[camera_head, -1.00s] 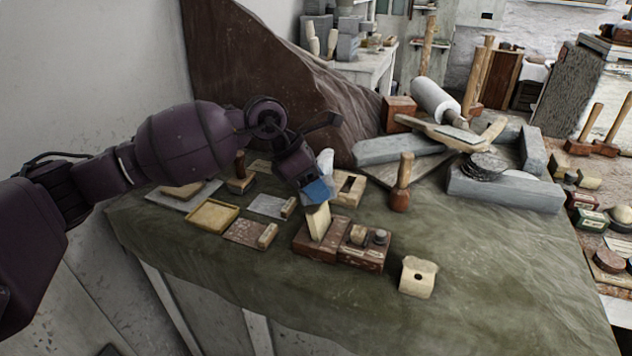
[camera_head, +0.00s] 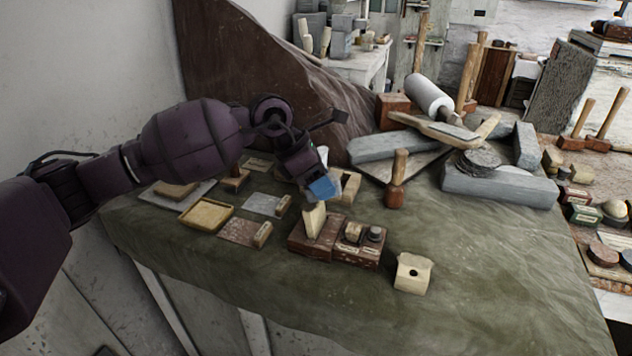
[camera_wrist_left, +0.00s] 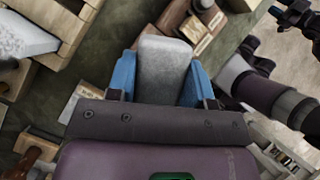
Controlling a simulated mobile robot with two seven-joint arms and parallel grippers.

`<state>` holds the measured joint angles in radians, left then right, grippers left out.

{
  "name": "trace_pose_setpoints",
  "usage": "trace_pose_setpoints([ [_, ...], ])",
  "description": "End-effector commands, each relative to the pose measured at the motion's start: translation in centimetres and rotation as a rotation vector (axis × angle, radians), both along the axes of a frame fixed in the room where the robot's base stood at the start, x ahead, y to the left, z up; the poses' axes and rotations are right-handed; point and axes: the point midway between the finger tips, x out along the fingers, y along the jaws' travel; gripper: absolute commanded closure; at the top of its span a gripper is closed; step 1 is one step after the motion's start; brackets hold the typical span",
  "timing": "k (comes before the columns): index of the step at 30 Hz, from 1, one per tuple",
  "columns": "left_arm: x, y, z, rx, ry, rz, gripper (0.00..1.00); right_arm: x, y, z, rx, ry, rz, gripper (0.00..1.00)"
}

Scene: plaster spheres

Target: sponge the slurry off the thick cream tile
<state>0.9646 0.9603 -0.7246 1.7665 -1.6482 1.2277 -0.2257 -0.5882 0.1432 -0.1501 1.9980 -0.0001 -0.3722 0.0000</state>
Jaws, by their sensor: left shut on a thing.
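The thick cream tile (camera_head: 314,221) appears to be the pale slab standing upright in a slot of the red-brown block (camera_head: 318,247). Slurry on it is too small to make out. My left gripper (camera_head: 324,187), with blue fingertips, is just above and slightly right of the tile, apparently apart from it. In the left wrist view its fingers (camera_wrist_left: 163,85) are shut on a pale grey, rounded block (camera_wrist_left: 163,65), which looks like the sponge. The fingers hide most of this block in the head view. My right gripper is not in view.
A wooden frame (camera_head: 350,188) stands close behind my gripper. Several small tiles and trays, including a yellowish tray (camera_head: 207,215), lie to the left. A wooden-handled tool (camera_head: 397,183) and a cream block with a hole (camera_head: 413,273) stand right. The cloth at front right is clear.

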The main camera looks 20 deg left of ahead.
Motion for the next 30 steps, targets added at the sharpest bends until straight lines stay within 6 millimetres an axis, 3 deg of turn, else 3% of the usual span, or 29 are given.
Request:
trace_pose_setpoints([
  [30,-2.0,3.6,-0.9,0.003,0.004,0.002,0.72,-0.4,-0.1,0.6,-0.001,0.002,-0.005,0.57],
])
